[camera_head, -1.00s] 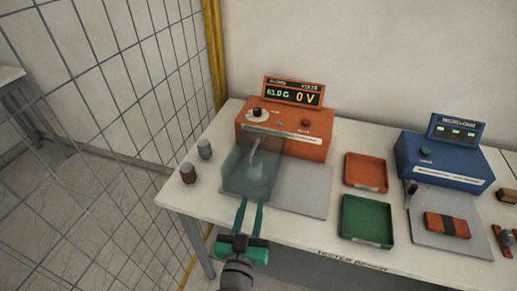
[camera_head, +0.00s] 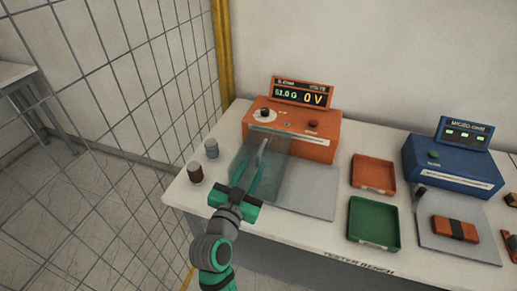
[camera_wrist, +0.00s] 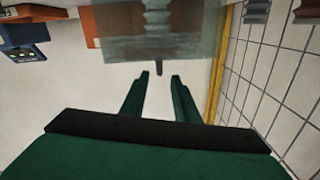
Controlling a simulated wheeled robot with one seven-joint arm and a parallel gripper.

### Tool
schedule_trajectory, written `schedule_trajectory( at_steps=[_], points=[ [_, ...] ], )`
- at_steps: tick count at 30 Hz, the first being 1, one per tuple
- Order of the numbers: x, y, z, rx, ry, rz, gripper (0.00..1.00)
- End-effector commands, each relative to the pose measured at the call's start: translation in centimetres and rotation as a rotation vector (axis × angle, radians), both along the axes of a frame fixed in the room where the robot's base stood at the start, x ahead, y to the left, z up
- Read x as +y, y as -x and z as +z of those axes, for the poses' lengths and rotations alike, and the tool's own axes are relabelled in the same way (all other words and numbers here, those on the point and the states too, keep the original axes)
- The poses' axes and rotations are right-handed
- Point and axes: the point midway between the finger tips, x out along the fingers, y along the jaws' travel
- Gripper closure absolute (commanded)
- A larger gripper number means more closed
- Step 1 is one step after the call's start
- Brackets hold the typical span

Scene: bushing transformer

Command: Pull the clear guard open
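The clear guard (camera_head: 278,150) is a tinted see-through box at the front left of the orange tester (camera_head: 291,130). It looks closed, with a grey ribbed part (camera_wrist: 157,18) visible through it in the wrist view. The guard (camera_wrist: 118,47) lies across the top of that view, with a small dark peg-like handle (camera_wrist: 159,69) at its edge. My gripper (camera_head: 251,170) overlaps the guard in the head view. In the wrist view my gripper (camera_wrist: 159,76) is open, its two green fingers apart and the handle in line with the gap. Contact cannot be told.
A grey plate (camera_head: 312,190) lies right of the guard. An orange tray (camera_head: 373,174) and a green tray (camera_head: 373,222) stand further right, then a blue device (camera_head: 452,168). Two small cylinders (camera_head: 195,173) stand left of the guard. A wire fence (camera_head: 130,90) borders the left.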

Motion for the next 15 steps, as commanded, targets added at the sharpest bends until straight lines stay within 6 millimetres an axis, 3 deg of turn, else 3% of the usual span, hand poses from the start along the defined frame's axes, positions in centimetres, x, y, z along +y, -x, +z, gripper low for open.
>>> schedule_trajectory(
  at_steps=[9, 15],
  points=[
    [-1.9, -5.4, 0.1, -0.002, 0.001, -0.001, 0.72],
    [-2.6, -7.6, 0.1, -0.002, 0.001, -0.001, 0.72]
  ],
)
